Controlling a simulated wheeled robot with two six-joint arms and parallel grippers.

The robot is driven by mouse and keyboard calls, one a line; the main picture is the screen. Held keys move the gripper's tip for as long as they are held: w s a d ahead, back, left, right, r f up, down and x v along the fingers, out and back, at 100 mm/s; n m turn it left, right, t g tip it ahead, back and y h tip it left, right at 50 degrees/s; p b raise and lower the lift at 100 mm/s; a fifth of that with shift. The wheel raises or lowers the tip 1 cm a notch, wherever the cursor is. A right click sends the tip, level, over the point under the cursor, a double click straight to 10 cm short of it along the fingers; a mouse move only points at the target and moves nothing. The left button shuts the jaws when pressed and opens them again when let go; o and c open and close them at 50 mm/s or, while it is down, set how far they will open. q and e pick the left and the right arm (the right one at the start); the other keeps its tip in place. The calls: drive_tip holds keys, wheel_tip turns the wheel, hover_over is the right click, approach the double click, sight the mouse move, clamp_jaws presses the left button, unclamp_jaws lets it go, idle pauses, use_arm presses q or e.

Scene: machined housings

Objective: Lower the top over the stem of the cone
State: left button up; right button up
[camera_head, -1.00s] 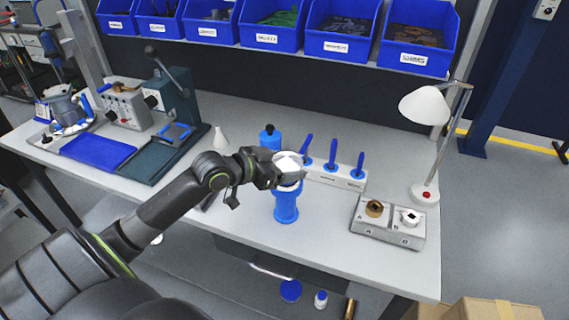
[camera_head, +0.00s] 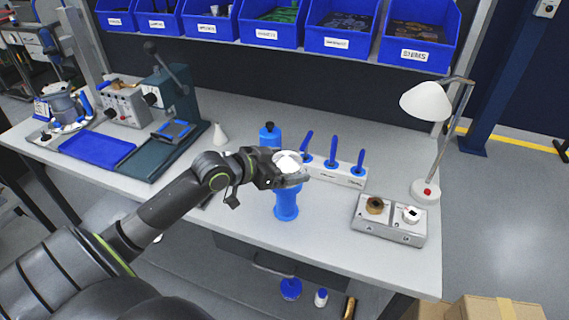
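My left gripper (camera_head: 290,177) is over the blue stand (camera_head: 286,207) near the middle of the bench. A pale white-silver piece (camera_head: 288,160), likely the top, shows at its fingers, and the gripper looks shut on it. The gripper and this piece hide the upper end of the stand. I cannot make out the cone's stem, nor whether the piece touches anything below it. My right gripper is not in view.
A blue bottle (camera_head: 269,136) stands just behind the gripper. A rack with blue-handled tools (camera_head: 332,170) is at its right. Further right are a grey two-seat block (camera_head: 388,226) and a white lamp (camera_head: 426,104). A small white cone-shaped bottle (camera_head: 219,135) stands behind my arm.

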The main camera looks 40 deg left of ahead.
use_arm(q)
drive_tip(key=shift+s, duration=0.1)
drive_tip(key=shift+s+a+r, duration=0.15)
drive_tip(key=shift+s+a, duration=0.1)
drive_tip(key=shift+s, duration=0.15)
drive_tip(key=p+v, duration=1)
drive_tip(key=v, duration=0.6)
drive_tip(key=shift+r+p, duration=0.15)
drive_tip(key=shift+p, duration=0.25)
